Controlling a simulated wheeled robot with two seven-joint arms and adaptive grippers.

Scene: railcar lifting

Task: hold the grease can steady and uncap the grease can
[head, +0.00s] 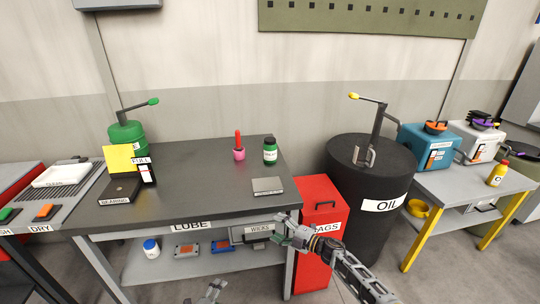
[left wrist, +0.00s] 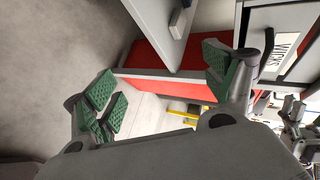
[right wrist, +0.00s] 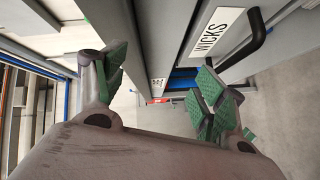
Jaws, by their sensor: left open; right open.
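A small green can (head: 270,154) with a dark cap (head: 270,141) stands upright near the back right of the grey bench top; its label is too small to read. It looks like the grease can, and its cap is on. My right gripper (head: 288,232) is open and empty in front of the bench's right front edge, below the can. In the right wrist view the right gripper (right wrist: 160,85) faces the WICKS drawer. My left gripper (head: 212,290) is low at the bottom edge of the head view; it is open and empty in the left wrist view (left wrist: 160,88).
The LUBE bench (head: 200,180) also holds a green pump canister (head: 127,136), a pink pot (head: 239,154) with a red tool, a grey box (head: 268,186) and a black bearing box (head: 120,190). A red bin (head: 318,195) and a black OIL drum (head: 372,170) stand right.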

